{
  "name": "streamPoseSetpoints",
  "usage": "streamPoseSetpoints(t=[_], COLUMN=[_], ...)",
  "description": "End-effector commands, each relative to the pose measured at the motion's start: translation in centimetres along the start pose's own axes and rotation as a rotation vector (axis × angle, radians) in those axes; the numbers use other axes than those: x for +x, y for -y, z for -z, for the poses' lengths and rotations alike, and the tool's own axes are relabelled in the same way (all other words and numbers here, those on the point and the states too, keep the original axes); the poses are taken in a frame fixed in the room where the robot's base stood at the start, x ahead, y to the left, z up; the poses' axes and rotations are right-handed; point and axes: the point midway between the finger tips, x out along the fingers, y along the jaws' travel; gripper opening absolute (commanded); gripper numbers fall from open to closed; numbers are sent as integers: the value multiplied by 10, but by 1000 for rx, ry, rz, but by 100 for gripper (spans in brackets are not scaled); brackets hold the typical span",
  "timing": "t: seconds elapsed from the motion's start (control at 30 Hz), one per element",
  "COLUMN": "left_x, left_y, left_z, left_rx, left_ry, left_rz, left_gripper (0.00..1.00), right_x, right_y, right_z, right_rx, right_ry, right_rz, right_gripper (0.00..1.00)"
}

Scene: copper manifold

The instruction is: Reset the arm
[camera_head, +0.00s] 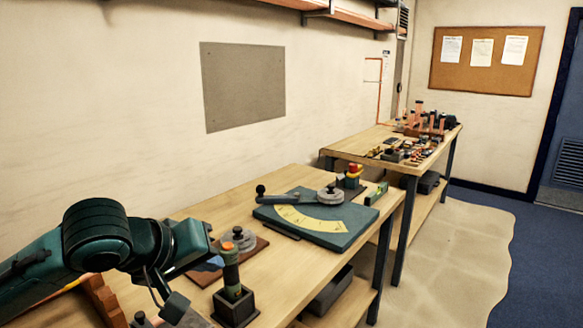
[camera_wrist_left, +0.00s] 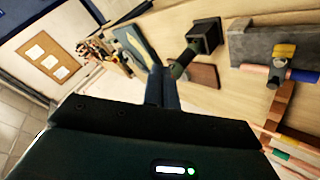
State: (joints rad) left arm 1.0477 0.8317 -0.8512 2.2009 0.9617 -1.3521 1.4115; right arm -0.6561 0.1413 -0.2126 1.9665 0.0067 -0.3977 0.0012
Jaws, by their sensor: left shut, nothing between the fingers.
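My left gripper (camera_head: 212,257) comes in from the left, above the front part of the workbench. Its dark fingers are shut with nothing between them, and they also show in the left wrist view (camera_wrist_left: 160,88). In the head view it is up beside a green-handled tool with an orange band (camera_head: 231,270), which stands in a black square block (camera_head: 235,308). That block also shows in the left wrist view (camera_wrist_left: 206,36), beyond the fingertips. I cannot tell the exact gap. My right gripper is in neither view.
A teal plate with a yellow curved scale and lever (camera_head: 330,236) lies on the near bench (camera_head: 215,213). A grey block (camera_wrist_left: 262,46) with coloured tubes lies right in the wrist view. The far bench (camera_head: 364,150) holds several small parts. Bare wood lies left of the scale plate.

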Motion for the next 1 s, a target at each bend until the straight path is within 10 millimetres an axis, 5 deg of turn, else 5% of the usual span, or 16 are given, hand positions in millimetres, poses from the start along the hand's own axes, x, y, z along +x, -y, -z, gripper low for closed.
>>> streamPoseSetpoints(t=[0.27,0.47,0.73,1.0], left_x=[55,101,146,147], left_y=[-1,17,85,182], left_z=[-38,-79,-158,-267], left_rx=[100,171,273,447], left_ry=[13,-44,-165,-192], left_rz=[-148,-241,-192,27], left_gripper=[0,0,0,0], right_x=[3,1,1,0], right_y=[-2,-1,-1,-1], right_z=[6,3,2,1], right_rx=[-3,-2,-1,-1], right_ry=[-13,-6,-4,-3], right_rz=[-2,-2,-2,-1], right_gripper=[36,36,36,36])
